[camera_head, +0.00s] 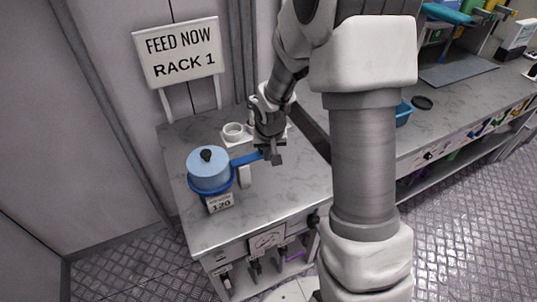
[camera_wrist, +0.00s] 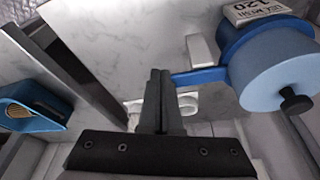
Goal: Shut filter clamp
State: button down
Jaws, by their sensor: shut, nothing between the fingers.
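The filter is a light-blue round housing (camera_head: 208,172) with a black knob, on the left part of the counter. A darker blue band (camera_head: 196,189) rings its base. A straight blue clamp handle (camera_head: 246,158) sticks out from the band to the right. In the wrist view the housing (camera_wrist: 275,78) is at the right and the handle (camera_wrist: 200,75) runs left from it. My gripper (camera_head: 275,157) is shut and empty at the handle's free end. In the wrist view the closed fingertips (camera_wrist: 160,74) are beside that end; I cannot tell whether they touch.
A small white block (camera_head: 244,177) stands by the handle. A label reading 120 (camera_head: 220,203) is in front of the filter. A white ring-shaped holder (camera_head: 234,132) is behind. A blue container (camera_head: 403,113) is to the right.

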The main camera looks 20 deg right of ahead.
jog(key=v, duration=1)
jog(key=shift+s+d+p, duration=0.2)
jog(key=shift+d+p, duration=0.15)
jog(key=shift+r, duration=0.1)
jog(key=s+a+r+n+t, duration=0.1)
jog(key=s+r, duration=0.6)
jog(key=s, duration=0.3)
jog(key=s+a+r+n+t, duration=0.1)
jog(key=s+a+r, duration=0.1)
jog(key=s+r, duration=0.5)
jog(key=s, duration=0.3)
jog(key=shift+s+y, duration=0.4)
jog(key=shift+d+r, duration=0.1)
jog(key=shift+d, duration=0.05)
